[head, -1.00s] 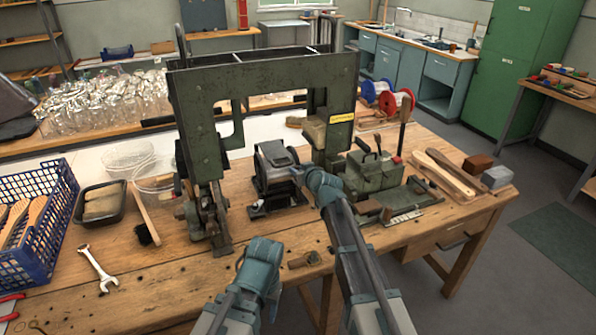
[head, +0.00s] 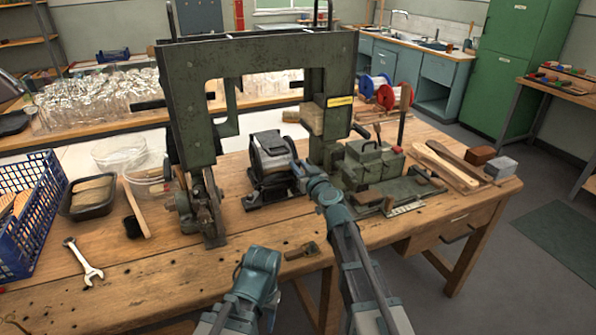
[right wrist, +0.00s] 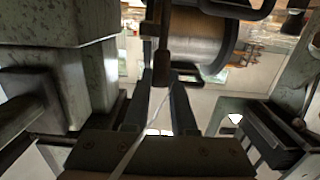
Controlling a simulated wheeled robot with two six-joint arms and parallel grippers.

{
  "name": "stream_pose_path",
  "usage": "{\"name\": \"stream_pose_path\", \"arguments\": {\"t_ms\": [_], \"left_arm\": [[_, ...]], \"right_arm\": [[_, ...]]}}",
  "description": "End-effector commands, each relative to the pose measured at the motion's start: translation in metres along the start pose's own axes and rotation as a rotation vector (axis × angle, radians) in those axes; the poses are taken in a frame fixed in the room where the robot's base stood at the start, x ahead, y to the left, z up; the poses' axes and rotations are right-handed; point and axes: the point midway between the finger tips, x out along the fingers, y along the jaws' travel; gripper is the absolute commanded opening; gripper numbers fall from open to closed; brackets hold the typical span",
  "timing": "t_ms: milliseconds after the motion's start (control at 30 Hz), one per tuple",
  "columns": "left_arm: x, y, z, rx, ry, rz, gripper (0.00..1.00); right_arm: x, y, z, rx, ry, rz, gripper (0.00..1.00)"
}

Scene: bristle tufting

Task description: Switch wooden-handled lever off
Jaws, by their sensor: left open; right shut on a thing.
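My right gripper (head: 299,168) is at the right side of a dark drum unit (head: 268,150) on the bench. In the right wrist view the fingers (right wrist: 166,108) are shut on the end of a brown rod-like handle (right wrist: 163,62), which looks like the wooden-handled lever. The handle stands in front of the drum (right wrist: 195,38); in the head view my arm and the unit hide it. Which way the lever is set cannot be told. My left gripper (head: 262,262) is open and empty, low over the bench's front edge, apart from everything.
A green press frame (head: 260,55) arches over the drum unit. Another upright brown handle (head: 404,110) rises by a green fixture (head: 368,165) to the right. A wrench (head: 83,262), a black tray (head: 92,212) and a blue crate (head: 40,235) are at left. The bench front is mostly clear.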

Motion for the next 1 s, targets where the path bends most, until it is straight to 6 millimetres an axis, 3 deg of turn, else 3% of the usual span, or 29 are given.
{"name": "stream_pose_path", "arguments": {"t_ms": [500,1000], "left_arm": [[0.043,0.004,-0.003,0.000,0.000,0.000,0.55],[0.047,0.004,-0.003,0.000,0.000,0.000,0.55]], "right_arm": [[-0.015,-0.003,0.012,0.002,0.145,-0.005,0.00],[-0.018,-0.001,0.010,-0.001,0.175,0.001,0.00]]}}
